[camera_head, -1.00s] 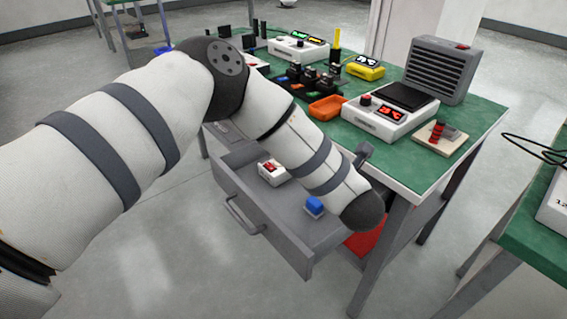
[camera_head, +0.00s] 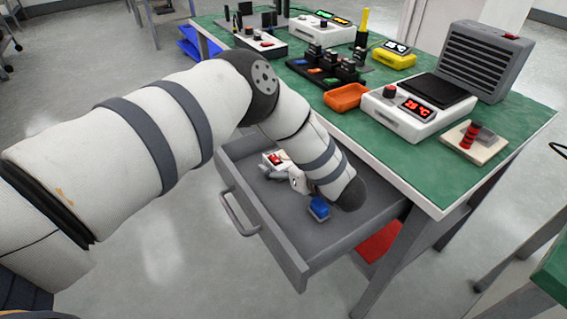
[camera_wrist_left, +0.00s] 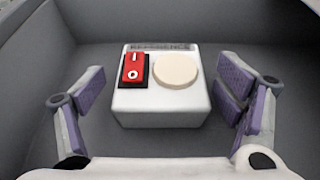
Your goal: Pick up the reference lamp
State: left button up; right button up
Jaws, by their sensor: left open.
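The reference lamp (camera_head: 270,158) is a small white box with a red rocker switch, standing in the open grey drawer (camera_head: 285,250). In the left wrist view the lamp (camera_wrist_left: 160,104) is upright, with a round cream disc beside the switch and a partly readable label behind them. My left gripper (camera_wrist_left: 165,108) is open, its purple-padded fingers at the left and right of the lamp, with a visible gap on each side. In the head view the left gripper (camera_head: 282,170) is low inside the drawer by the lamp, partly hidden by my arm. My right gripper is not in view.
A blue block (camera_head: 318,208) lies in the drawer near my left wrist. The drawer walls surround the gripper closely. The drawer's front floor is clear.

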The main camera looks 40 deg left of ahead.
pick_arm(q)
jog(key=shift+w+a+f, duration=0.1)
jog(key=shift+w+a, duration=0.05)
jog(key=shift+a, duration=0.15)
jog(key=c, duration=1.4)
jog(key=shift+o, duration=0.2)
